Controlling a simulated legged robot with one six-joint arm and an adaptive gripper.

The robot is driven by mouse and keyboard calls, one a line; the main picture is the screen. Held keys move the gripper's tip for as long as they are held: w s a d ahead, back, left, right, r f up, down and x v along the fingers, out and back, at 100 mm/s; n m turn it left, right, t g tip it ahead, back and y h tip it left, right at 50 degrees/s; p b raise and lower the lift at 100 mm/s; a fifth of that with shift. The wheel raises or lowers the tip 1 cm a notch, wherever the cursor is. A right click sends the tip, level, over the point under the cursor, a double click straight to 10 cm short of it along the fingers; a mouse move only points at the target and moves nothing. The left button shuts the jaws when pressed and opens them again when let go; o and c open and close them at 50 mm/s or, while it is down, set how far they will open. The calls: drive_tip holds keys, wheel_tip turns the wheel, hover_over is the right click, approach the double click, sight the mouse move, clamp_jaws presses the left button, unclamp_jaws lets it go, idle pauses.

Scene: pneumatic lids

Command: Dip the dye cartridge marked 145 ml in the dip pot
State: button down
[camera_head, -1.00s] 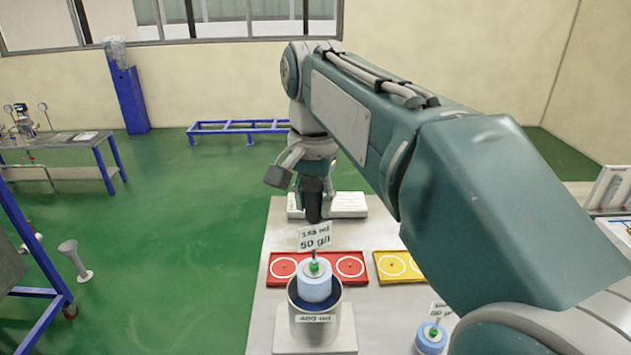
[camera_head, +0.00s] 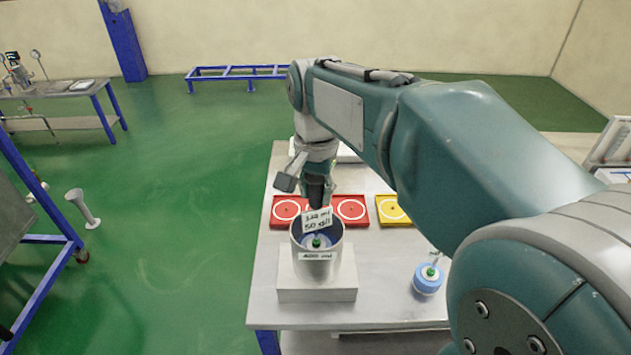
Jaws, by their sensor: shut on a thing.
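My gripper (camera_head: 316,203) is shut on the tagged stem of a light-blue dye cartridge (camera_head: 317,245) with a green knob. A white tag (camera_head: 317,220) stands above the knob; its print is hard to read now, but "50" shows on it. The cartridge is down inside the grey metal dip pot (camera_head: 317,274), with its lower part hidden by the pot wall. The pot carries a label that looks like 400 ml. A second blue cartridge (camera_head: 428,281) with a green knob stands on the table to the right, its tag partly hidden by my arm.
The pot stands on a pale block (camera_head: 318,294) on the grey table (camera_head: 385,305). The table's left edge is close to the pot.

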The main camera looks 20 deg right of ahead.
drive_tip(key=shift+f, duration=0.5)
idle(0.3)
drive_tip(key=shift+r, duration=0.1)
idle(0.5)
wheel_tip(320, 180, up, 12)
drive_tip(key=shift+f, duration=0.1)
drive_tip(key=shift+r, duration=0.6)
idle(0.4)
